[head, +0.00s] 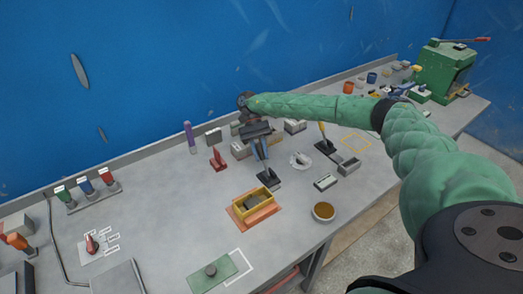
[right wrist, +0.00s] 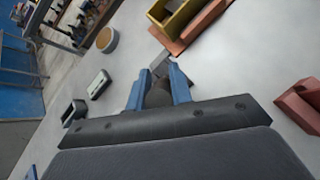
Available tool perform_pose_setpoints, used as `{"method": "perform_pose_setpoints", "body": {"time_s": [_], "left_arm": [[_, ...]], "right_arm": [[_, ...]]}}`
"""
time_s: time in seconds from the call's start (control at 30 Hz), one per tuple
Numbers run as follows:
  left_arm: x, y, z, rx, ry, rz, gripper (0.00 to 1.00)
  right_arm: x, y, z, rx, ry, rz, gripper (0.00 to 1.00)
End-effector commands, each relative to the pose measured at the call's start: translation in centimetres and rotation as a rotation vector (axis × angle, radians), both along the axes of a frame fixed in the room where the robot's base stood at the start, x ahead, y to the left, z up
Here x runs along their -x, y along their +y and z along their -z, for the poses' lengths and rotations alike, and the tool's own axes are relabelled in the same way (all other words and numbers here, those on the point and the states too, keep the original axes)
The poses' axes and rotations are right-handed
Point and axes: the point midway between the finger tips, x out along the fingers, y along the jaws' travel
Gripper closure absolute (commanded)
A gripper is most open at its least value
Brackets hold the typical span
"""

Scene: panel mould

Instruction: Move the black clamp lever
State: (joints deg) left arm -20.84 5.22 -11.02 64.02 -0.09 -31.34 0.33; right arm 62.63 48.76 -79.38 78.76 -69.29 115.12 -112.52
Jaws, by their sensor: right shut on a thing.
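My right gripper (head: 262,158) reaches down over the middle of the table from the right. Its blue fingers, also seen in the right wrist view (right wrist: 158,90), are shut on the black clamp lever (head: 268,179). The lever's dark handle (right wrist: 158,95) is between the fingers, and its upper part is hidden by the gripper. Its dark base shows below the fingers, beside the orange plate. I cannot tell its exact tilt. My left gripper is not in view.
A yellow mould (head: 254,203) sits on an orange plate (head: 240,220) just in front. A red clamp (head: 218,160) stands to the left, a yellow-handled one (head: 325,142) to the right. A brown-filled bowl (head: 323,211) is near the front edge.

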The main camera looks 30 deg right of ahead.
Motion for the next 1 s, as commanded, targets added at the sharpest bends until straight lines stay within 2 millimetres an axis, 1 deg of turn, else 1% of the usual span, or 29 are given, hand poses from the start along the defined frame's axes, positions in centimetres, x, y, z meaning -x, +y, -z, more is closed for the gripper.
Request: {"method": "perform_pose_setpoints", "body": {"time_s": [0.13,0.5,0.53,0.63,1.0], "left_arm": [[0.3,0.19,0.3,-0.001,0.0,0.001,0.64],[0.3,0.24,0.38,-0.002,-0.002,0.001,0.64],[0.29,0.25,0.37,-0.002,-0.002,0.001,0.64],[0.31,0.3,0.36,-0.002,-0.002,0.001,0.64],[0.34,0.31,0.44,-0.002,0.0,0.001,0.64]], "right_arm": [[-0.07,-0.04,0.06,0.002,0.01,0.001,1.0],[-0.09,-0.03,0.13,0.002,0.011,0.001,1.0],[-0.08,-0.02,0.14,0.002,0.011,0.001,0.77],[-0.08,-0.01,0.13,0.002,0.011,0.001,0.57],[-0.24,-0.01,0.0,0.002,0.01,0.0,0.57]]}}
